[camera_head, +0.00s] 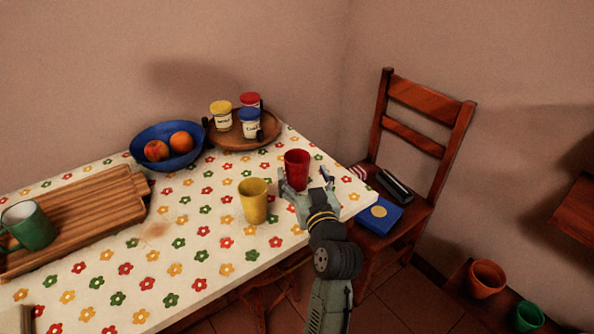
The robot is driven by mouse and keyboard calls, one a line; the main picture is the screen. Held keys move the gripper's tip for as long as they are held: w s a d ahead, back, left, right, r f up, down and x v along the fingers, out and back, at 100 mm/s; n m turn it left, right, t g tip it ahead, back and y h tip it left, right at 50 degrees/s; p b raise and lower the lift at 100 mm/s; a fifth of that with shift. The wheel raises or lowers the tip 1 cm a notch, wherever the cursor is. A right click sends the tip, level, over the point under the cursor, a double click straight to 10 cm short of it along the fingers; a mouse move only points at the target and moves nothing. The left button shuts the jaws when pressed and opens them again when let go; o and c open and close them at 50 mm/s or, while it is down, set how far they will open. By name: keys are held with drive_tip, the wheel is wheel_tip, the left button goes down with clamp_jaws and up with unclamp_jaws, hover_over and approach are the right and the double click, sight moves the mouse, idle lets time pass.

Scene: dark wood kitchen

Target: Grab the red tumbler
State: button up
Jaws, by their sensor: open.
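The red tumbler (297,168) stands upright on the flowered tablecloth (190,262) near the right end of the table. My gripper (304,183) is open right in front of it, with one finger to the left of the tumbler's lower part and the other to its right. The gripper hides the tumbler's base. I cannot tell whether the fingers touch it.
A yellow tumbler (253,201) stands close to the left of my gripper. Behind are a blue fruit bowl (143,141) and a round wooden tray (222,139) with jars. A wooden tray (95,212) with a green mug (31,226) lies left. A chair (429,139) stands right.

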drive_tip(key=shift+p+x, duration=0.85)
drive_tip(key=shift+x, duration=2.3)
drive_tip(key=shift+c, duration=0.2)
drive_tip(key=c, duration=1.2)
